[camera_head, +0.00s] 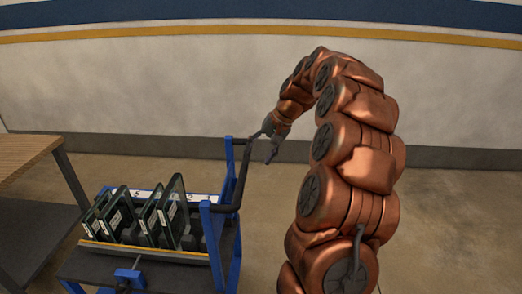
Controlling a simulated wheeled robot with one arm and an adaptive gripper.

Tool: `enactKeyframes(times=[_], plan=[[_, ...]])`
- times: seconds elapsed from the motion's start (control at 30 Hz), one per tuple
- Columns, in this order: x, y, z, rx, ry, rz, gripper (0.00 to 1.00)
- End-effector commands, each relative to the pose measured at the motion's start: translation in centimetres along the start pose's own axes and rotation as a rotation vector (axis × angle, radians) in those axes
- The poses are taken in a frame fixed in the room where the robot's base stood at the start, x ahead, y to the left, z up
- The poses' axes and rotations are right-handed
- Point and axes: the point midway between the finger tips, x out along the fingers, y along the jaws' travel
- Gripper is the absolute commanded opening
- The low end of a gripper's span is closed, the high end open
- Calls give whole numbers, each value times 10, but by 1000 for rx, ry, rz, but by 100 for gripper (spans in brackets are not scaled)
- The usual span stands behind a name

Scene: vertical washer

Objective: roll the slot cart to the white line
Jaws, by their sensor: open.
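The slot cart (222,265) is blue and stands at the lower left in the head view. Several dark green framed panels with white labels stand upright in its slots. A dark handle (240,180) runs along its right side between two blue posts. My gripper (264,149) is open at the far end of this handle, with its fingers apart. I cannot tell whether it touches the handle or whether the bar lies between the fingers. I see no white line on the floor in this view.
A wooden-topped table (25,153) with a dark lower shelf stands close to the cart's left side. A white wall (140,85) with blue and yellow stripes closes off the back. The concrete floor (455,220) is clear to the right of my arm.

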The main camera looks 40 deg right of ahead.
Motion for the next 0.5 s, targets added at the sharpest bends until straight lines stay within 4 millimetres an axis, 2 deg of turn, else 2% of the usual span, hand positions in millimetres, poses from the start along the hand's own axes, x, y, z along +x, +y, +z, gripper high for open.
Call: enactKeyframes(times=[0.5], plan=[[60, 0, 0, -1, 0, 0, 62]])
